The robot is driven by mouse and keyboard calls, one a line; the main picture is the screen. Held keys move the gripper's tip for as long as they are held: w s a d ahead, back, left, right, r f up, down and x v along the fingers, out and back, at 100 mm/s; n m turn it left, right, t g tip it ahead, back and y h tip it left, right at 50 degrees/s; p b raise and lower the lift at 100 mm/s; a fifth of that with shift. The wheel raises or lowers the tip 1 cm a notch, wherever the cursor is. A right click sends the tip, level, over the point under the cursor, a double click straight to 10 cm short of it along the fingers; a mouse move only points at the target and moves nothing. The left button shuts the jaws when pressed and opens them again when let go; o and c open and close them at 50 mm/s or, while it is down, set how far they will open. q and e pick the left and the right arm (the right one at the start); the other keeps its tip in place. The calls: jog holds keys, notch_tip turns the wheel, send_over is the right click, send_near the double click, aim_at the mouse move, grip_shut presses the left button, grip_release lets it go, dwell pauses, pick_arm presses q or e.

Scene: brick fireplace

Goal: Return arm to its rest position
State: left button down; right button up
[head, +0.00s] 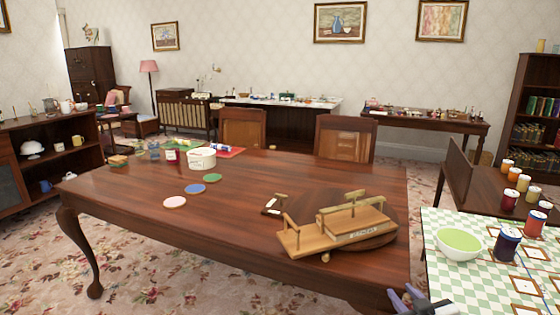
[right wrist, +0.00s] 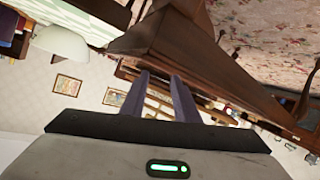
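My right gripper (head: 401,291) shows at the bottom of the head view, just in front of the wooden table's (head: 130,196) near right corner. Its two purple-grey fingers stand apart with nothing between them. The right wrist view also shows the right gripper (right wrist: 161,77) empty, with a gap between the fingers. That view is strongly tilted, with the wall and pictures low and the floor at the top. My left gripper and left arm do not show in either view.
A wooden stepped stand (head: 335,230) sits near the table's right end. Coasters (head: 194,189) and a white round box (head: 201,159) lie farther left.

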jog(key=s+a+f+g+y, duration=0.1)
jog(key=s+a+f, duration=0.3)
jog(key=s+f, duration=0.3)
jog(key=s+a+f+g+y, duration=0.1)
jog(key=s+a+f, duration=0.35)
jog(key=s, duration=0.35)
jog(key=s+a+f+g, duration=0.1)
jog(key=s+a+f, duration=0.1)
jog(key=s, duration=0.8)
jog(key=s+a+f+g, duration=0.2)
jog(key=s+a+f, duration=0.1)
jog(key=s, duration=0.6)
jog(key=shift+s+a+f+m+y, duration=0.3)
jog(key=shift+s+a+m+y, duration=0.1)
jog(key=shift+a, duration=0.2)
